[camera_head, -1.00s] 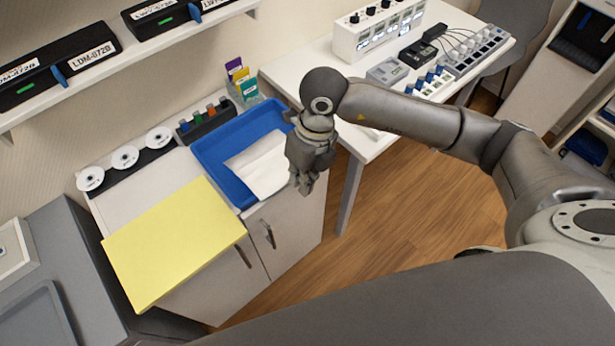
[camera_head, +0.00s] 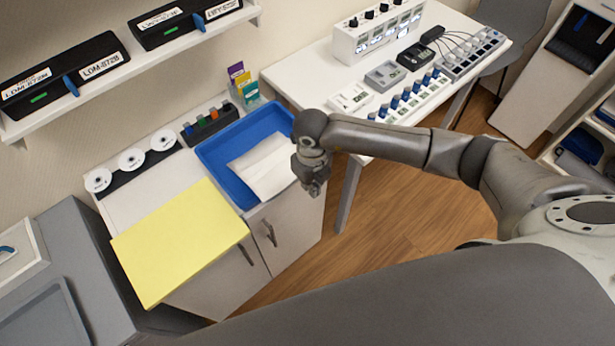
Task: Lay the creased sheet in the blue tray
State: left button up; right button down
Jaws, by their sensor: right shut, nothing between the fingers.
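The white sheet (camera_head: 264,168) lies in the blue tray (camera_head: 222,172), with a faint crease line across it. Its lower right edge reaches close to the tray's front wall beside my gripper. The tray sits on the white cabinet top. My right gripper (camera_head: 314,190) is shut and empty, just right of the tray's front right corner and apart from the sheet. My wrist hides part of the tray's right side. My left gripper is not in view.
A yellow board (camera_head: 180,243) overhangs the cabinet front left of the tray. A dark rack with colored pieces (camera_head: 210,125) and a card holder (camera_head: 243,85) stand behind the tray. A white table (camera_head: 300,75) with devices is at the right. Wooden floor (camera_head: 400,205) is open.

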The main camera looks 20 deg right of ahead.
jog(key=shift+w+a, duration=0.25)
jog(key=shift+w, duration=0.4)
jog(key=shift+w+a+b, duration=0.25)
jog(key=shift+w+b, duration=0.25)
jog(key=shift+w, duration=0.1)
jog(key=shift+w+a+b, duration=0.2)
jog(key=shift+w+b, duration=0.3)
jog(key=shift+w, duration=0.1)
jog(key=shift+s+d, duration=0.1)
